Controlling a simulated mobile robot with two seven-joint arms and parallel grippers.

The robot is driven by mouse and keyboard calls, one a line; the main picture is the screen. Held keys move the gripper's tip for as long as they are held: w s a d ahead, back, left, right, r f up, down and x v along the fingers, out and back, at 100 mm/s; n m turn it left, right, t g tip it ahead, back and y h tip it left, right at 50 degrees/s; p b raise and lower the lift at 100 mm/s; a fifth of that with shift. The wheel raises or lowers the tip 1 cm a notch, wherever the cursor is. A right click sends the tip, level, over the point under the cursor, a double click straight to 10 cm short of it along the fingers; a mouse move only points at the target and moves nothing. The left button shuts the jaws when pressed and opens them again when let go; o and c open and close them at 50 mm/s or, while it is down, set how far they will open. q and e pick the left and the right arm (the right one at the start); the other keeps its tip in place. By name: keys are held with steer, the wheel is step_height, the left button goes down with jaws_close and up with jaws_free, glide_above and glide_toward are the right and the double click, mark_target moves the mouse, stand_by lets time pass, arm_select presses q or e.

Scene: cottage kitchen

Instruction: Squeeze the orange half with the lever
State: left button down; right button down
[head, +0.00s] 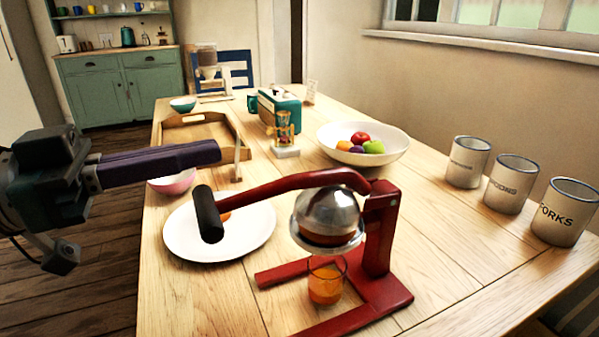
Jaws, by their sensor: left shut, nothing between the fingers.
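A red lever press (378,235) stands at the front of the table. Its red lever (285,184) slopes down to the left and ends in a black grip (208,214). A bit of orange (225,216), perhaps an orange half, shows on the white plate (185,245), mostly behind the grip. My left gripper (214,152) is shut and empty, above and apart from the lever. My right gripper is out of view.
Three labelled canisters (513,184) stand at the right. A fruit bowl (384,149), a teal toaster-like box (278,108), a small stand (285,140), a wooden tray (207,120) and a pink bowl (172,184) are behind the press. The table's front right is clear.

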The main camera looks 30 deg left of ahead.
mark_target(198, 206)
arm_select(q)
steer(key=shift+s+a+f+b, duration=0.15)
steer(key=shift+f+b, duration=0.2)
steer(key=shift+f, duration=0.65)
steer(key=shift+s+a+f+b, duration=0.15)
steer(key=shift+f+b, duration=0.15)
steer(key=shift+f, duration=0.65)
steer(key=shift+s+a+f+t+h+b, duration=0.1)
steer(key=shift+f+t+h+b, duration=0.1)
steer(key=shift+f+b, duration=0.4)
steer(key=shift+s+a+f+t+h+b, duration=0.1)
steer(key=shift+f+t+h+b, duration=0.1)
steer(key=shift+f+b, duration=0.35)
steer(key=shift+d+r, duration=0.1)
steer(key=shift+r, duration=0.2)
